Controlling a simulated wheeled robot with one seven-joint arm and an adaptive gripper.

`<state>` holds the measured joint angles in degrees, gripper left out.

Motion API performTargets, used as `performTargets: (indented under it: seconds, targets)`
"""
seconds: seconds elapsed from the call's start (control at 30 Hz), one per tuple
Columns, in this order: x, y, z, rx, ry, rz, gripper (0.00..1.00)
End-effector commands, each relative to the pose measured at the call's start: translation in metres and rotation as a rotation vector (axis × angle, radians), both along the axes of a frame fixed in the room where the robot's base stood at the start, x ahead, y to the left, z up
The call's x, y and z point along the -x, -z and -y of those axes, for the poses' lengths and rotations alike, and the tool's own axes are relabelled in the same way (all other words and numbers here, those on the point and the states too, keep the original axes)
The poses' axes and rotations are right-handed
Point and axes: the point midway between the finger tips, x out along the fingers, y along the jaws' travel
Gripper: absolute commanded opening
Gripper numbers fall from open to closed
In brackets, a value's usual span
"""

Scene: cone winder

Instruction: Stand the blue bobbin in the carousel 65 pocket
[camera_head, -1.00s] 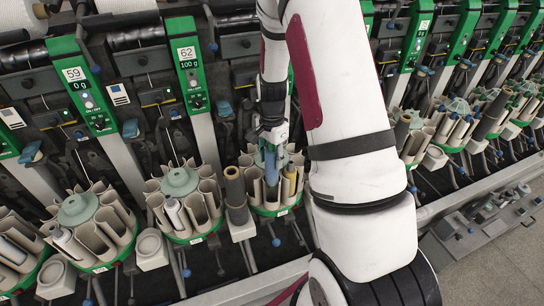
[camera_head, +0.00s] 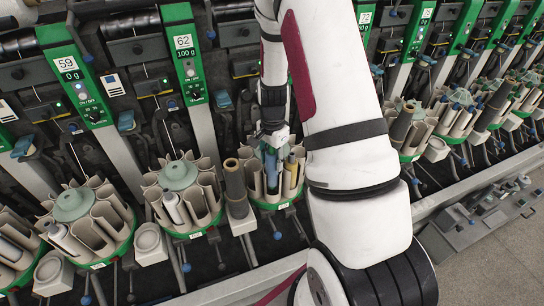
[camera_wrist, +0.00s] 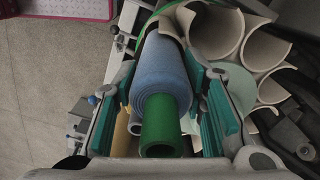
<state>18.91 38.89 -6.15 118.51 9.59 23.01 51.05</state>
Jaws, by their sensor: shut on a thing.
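The blue bobbin (camera_head: 271,168) is upright in my gripper (camera_head: 271,150), over or inside the front of the carousel (camera_head: 274,203) to the right of the 62 panel. In the wrist view the bobbin (camera_wrist: 163,72) shows its green tube end (camera_wrist: 160,135) towards me, between the two teal finger pads. My gripper is shut on it. Its lower end is hidden, so I cannot tell how deep it sits in a pocket. My arm covers this carousel's panel, and no number 65 is readable.
A yellow bobbin (camera_head: 291,171) stands in the same carousel, just right of the blue one. A dark tube (camera_head: 234,183) stands on a holder to the left. The carousel under panel 62 (camera_head: 184,42) holds a grey-white bobbin (camera_head: 173,207). Cream pocket walls (camera_wrist: 214,30) stand close beside my gripper.

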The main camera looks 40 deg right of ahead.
Motion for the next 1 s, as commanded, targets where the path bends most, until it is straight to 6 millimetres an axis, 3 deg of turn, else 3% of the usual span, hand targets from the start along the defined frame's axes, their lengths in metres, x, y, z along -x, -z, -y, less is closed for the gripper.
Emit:
performTargets:
  seconds: [0.33,0.73,1.0]
  targets:
    - [0.0,0.001,0.0,0.0,0.0,0.0,0.16]
    - [0.0,0.02,0.0,-0.001,-0.001,-0.001,0.16]
    - [0.001,0.022,0.0,0.0,-0.001,0.0,0.16]
